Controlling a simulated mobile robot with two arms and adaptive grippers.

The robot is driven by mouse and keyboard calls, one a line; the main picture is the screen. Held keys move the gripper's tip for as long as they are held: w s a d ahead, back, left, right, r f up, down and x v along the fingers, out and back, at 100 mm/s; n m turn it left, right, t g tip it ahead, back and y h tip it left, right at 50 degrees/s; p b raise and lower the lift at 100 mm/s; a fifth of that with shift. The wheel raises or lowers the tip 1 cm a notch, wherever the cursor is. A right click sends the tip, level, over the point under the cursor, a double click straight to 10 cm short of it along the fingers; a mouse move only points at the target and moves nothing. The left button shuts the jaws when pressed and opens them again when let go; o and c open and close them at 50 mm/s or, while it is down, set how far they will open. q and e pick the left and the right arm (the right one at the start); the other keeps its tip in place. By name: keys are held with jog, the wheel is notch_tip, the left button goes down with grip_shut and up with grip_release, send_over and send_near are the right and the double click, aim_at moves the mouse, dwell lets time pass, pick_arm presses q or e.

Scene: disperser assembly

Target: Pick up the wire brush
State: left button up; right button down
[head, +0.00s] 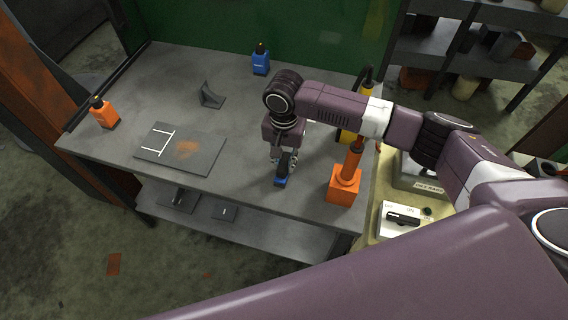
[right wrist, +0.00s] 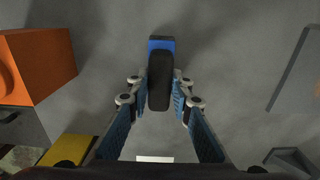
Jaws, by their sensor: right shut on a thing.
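The wire brush, a small block with a black upper part and a blue end, shows below my right gripper in the head view (head: 281,181). In the right wrist view the brush (right wrist: 160,80) lies lengthwise between the two blue-padded fingers. My right gripper (head: 285,160) points down over the front middle of the grey table and is shut on the brush; it also shows in the right wrist view (right wrist: 160,98). The fingers hide part of the brush in the head view. I cannot tell whether it touches the table. My left gripper is not in view.
An orange stand with an upright cylinder (head: 344,188) is close to the right of the gripper. A grey plate with a rusty patch (head: 205,155) lies left. A blue bottle (head: 261,64), an orange bottle (head: 105,115) and a dark angled bracket (head: 210,98) stand on the table (head: 235,195).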

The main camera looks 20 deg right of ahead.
aim_at(284, 161)
notch_tip(284, 161, up, 20)
jog(key=b, duration=0.1)
dwell(0.4)
